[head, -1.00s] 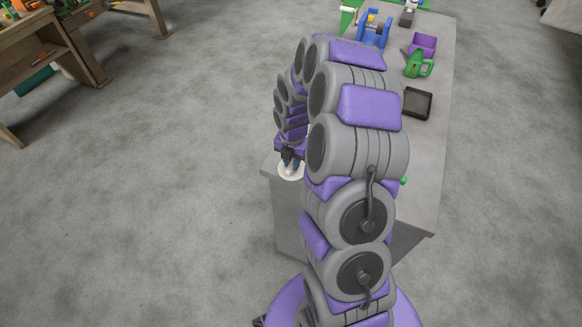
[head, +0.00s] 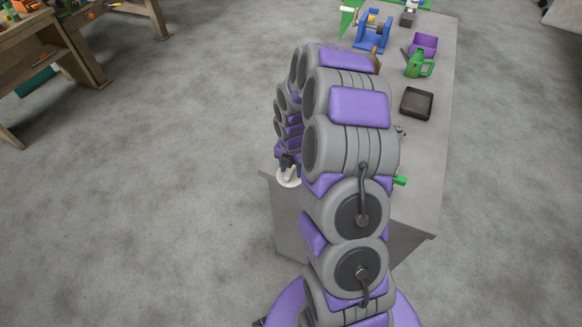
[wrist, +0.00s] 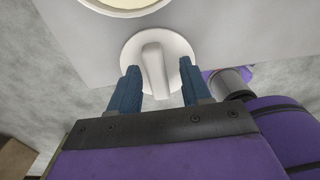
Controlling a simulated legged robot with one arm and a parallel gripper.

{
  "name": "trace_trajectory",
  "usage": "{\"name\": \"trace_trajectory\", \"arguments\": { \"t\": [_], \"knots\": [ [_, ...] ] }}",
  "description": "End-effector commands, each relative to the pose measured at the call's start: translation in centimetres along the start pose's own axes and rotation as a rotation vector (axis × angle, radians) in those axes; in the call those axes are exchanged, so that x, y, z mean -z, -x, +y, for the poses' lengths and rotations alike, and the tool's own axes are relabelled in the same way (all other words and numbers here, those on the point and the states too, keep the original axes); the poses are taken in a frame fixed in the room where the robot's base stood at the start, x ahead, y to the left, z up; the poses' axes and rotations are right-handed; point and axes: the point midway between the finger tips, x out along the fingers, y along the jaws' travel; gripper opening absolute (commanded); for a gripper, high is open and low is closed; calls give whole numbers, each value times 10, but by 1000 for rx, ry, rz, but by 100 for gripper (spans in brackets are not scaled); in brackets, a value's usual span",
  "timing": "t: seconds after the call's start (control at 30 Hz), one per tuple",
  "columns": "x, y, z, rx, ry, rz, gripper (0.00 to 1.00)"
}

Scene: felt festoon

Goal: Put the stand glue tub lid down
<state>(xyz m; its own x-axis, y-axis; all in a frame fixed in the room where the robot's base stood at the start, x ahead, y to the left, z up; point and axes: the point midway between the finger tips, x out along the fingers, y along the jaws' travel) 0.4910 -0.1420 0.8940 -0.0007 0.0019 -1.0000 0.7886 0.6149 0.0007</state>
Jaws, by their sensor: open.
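The white round lid (wrist: 153,62) with a raised bar handle shows in the wrist view, at the bench edge. Its near part reaches past that edge. My gripper (wrist: 159,67) is open, with one blue finger on each side of the handle and a gap visible on both sides. A white tub (wrist: 125,6) with cream-coloured contents is cut off at the top of the wrist view, just beyond the lid. In the head view the lid (head: 288,182) is at the bench's near left corner, under my gripper (head: 288,167). Whether the lid rests on the bench is unclear.
The grey bench (head: 425,150) carries a black tray (head: 417,104), a green watering can (head: 418,65), a purple box (head: 424,44) and a blue device (head: 373,32) farther back. My arm hides much of its left side. Open floor lies left.

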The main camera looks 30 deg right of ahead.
Motion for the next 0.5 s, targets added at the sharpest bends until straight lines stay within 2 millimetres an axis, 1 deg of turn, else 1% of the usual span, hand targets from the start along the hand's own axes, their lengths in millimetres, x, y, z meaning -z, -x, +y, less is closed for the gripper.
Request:
{"name": "trace_trajectory", "arguments": {
  "t": [0.27, 0.37, 0.5],
  "knots": [
    [0, 2, 0, 0, 1, -2, 48],
    [0, 11, 1, -2, 0, -2, 48],
    [0, 30, 1, -2, 0, -2, 48]
  ]
}}
